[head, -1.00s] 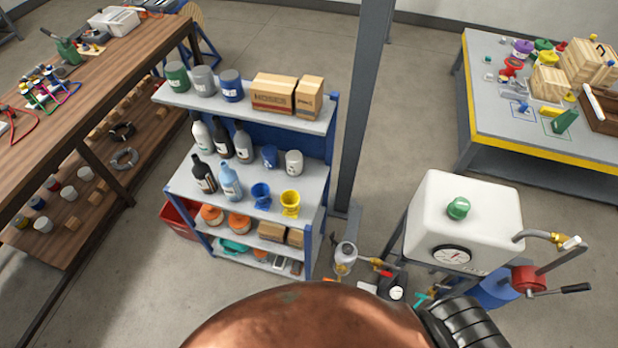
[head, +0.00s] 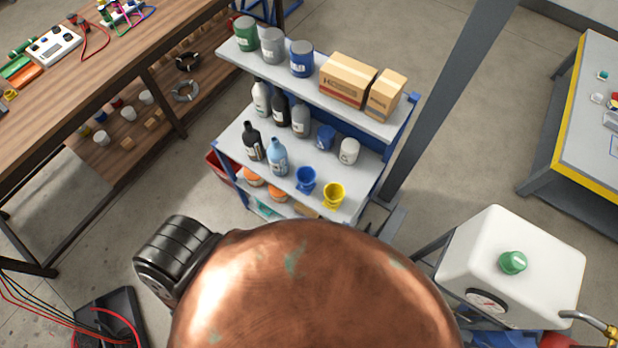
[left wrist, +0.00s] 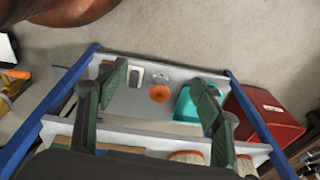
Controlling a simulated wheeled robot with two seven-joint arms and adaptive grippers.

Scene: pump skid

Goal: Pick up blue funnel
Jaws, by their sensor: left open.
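The blue funnel (head: 306,180) stands on the wider shelf of the rack, just left of the yellow funnel (head: 333,195). It does not show in the left wrist view. My left gripper (left wrist: 159,78) is open and empty in the left wrist view, its two dark green fingers spread apart. Between and beyond the fingers are lower shelves of the rack, with an orange round item (left wrist: 160,94) and a teal item (left wrist: 186,104). My left gripper does not show in the head view. My right gripper is not in view.
Bottles, including a light blue one (head: 277,156), a blue mug (head: 325,137) and a white can (head: 349,151) stand near the funnels. A shelf with cartons (head: 347,79) is above and behind. A red bin (left wrist: 262,117) stands beside the rack. A copper rounded part blocks the lower head view.

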